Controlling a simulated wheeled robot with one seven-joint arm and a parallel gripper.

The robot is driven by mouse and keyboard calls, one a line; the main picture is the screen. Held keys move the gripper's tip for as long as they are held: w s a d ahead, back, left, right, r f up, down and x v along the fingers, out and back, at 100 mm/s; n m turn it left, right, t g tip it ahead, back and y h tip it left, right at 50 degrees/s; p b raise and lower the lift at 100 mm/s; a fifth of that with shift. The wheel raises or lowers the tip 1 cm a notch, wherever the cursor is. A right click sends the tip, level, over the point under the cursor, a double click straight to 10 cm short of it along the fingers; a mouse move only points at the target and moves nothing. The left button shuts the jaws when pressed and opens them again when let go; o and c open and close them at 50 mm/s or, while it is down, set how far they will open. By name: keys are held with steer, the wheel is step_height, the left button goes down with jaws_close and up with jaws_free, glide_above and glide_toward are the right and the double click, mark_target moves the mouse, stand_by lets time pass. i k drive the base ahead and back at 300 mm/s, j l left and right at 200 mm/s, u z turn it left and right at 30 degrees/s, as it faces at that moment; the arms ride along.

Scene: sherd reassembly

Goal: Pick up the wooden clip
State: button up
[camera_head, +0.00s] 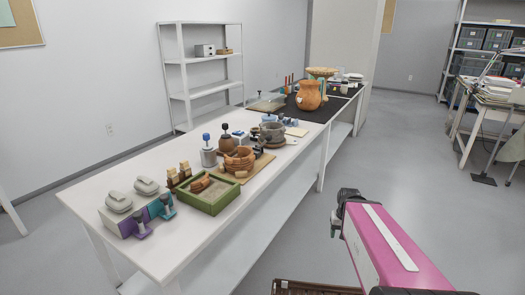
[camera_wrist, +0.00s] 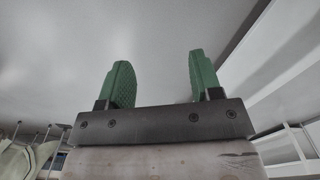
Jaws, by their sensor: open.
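Two small tan-and-brown pieces that look like wooden clips stand side by side on the white table, behind the green-rimmed tray; one wooden clip (camera_head: 185,170) is slightly farther back than the other wooden clip (camera_head: 173,178). They are too small to make out in detail. My gripper (camera_wrist: 158,62) has its two green ridged fingers wide apart, with nothing between them in the wrist view. In the head view my pink arm is over the floor to the right of the table, well apart from the clips. The wrist view shows no clip.
The green-rimmed tray (camera_head: 187,203) holds sherds. A banded pot (camera_head: 239,160), a grey pot (camera_head: 272,133) and a large orange jar (camera_head: 309,95) stand farther along.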

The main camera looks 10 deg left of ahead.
mark_target(172, 173)
steer(key=i+l, duration=0.1)
steer(key=l, duration=0.6)
steer(key=l+u, duration=0.15)
steer(key=u, duration=0.25)
steer(key=i+l+u, duration=0.1)
steer(key=u, duration=0.25)
steer(key=l+u, duration=0.4)
steer(key=i+j+u, duration=0.15)
steer(key=u, duration=0.2)
steer(key=i+j+u, duration=0.15)
steer(key=u, duration=0.25)
steer(key=i+j+u, duration=0.1)
steer(key=u, duration=0.25)
steer(key=i, duration=0.05)
